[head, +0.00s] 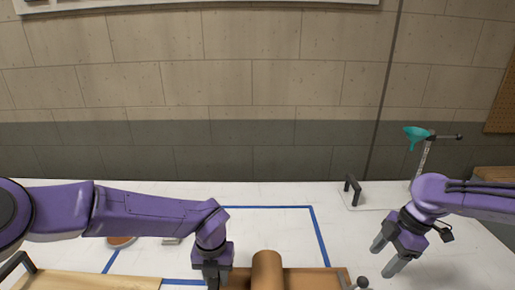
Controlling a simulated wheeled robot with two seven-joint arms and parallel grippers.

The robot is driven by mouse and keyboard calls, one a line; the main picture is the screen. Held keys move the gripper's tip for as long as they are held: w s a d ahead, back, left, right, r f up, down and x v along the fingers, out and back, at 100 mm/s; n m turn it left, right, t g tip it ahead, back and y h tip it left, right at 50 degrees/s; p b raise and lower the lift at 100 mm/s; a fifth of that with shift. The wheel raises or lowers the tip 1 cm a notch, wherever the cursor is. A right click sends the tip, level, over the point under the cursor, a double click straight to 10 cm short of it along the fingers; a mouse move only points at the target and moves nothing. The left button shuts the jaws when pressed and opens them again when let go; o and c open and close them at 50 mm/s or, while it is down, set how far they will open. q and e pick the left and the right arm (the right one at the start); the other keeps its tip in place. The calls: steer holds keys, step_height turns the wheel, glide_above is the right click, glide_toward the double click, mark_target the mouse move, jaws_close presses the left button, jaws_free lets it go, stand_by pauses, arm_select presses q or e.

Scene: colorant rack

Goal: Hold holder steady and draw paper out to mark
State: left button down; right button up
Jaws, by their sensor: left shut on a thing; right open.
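The brown holder (310,278) is at the bottom edge of the head view, cut off by the frame. A brown paper roll (267,268) lies in it, pointing away from me. My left gripper (212,280) points down at the holder's left part, left of the roll, and is shut on the holder; its fingertips are partly hidden. My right gripper (385,257) is open and empty above the white table, right of the holder and apart from it. No drawn-out paper shows, and I cannot tell which line is the mark.
Blue tape lines (321,238) outline an area on the white table (440,270). A black handle (352,190) and a stand with a teal funnel (416,135) stand at the back right. A round-topped knob (362,283) is right of the holder. A wooden board (85,281) lies at left.

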stand_by(0.3)
arm_select(q)
steer(key=c, duration=0.7)
jaws_free()
steer(key=shift+r, duration=0.1)
